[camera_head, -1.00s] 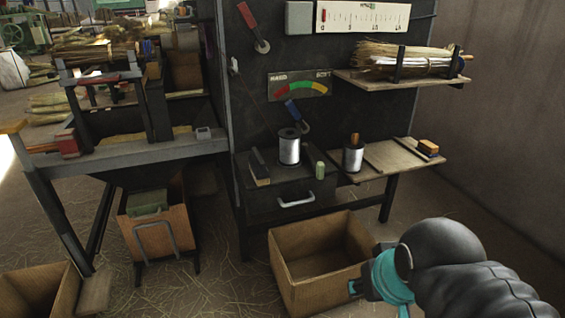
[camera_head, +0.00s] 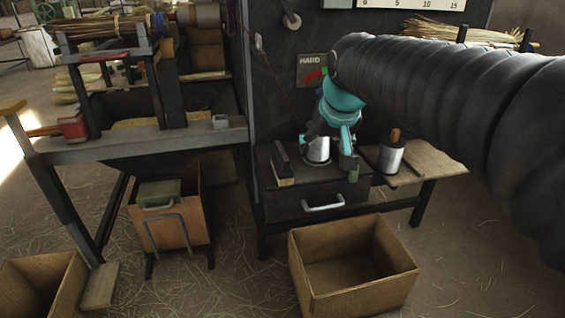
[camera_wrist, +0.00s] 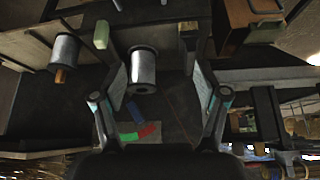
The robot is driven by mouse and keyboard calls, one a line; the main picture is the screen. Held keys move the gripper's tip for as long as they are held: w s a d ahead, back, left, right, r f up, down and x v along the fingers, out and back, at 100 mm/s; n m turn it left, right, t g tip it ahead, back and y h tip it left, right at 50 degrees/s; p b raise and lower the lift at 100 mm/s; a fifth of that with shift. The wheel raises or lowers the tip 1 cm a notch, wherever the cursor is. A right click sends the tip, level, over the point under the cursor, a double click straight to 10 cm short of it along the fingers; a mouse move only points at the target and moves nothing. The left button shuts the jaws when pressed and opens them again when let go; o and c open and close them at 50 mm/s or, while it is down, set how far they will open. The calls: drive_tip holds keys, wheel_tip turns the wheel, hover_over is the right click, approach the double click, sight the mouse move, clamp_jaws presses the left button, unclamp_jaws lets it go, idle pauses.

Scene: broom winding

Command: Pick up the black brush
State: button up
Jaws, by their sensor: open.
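The black brush (camera_head: 281,160) stands on the left part of the dark drawer cabinet's top, with a pale lower edge. In the wrist view the black brush (camera_wrist: 189,38) is upper right of centre. My gripper (camera_head: 328,152) is open and empty, to the right of the brush and apart from it. In the head view it partly covers the metal spool (camera_head: 318,150). In the wrist view the spool (camera_wrist: 143,72) shows between the spread fingers.
The dark cabinet (camera_head: 285,205) has a drawer handle. A green object (camera_wrist: 101,34) stands near the spool. A metal can with a wooden-handled tool (camera_head: 391,158) is on the right shelf. An empty cardboard box (camera_head: 345,290) is on the floor in front. The panel rises behind.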

drive_tip(key=n+b, duration=0.1)
approach(281, 150)
drive_tip(key=b+x, duration=0.1)
drive_tip(key=x, duration=0.6)
drive_tip(key=shift+w+f, duration=0.15)
drive_tip(key=shift+f, duration=0.2)
drive_tip(key=shift+x, duration=2.8)
drive_tip(key=shift+f, duration=0.3)
drive_tip(key=c, duration=1.3)
drive_tip(key=shift+r, duration=0.1)
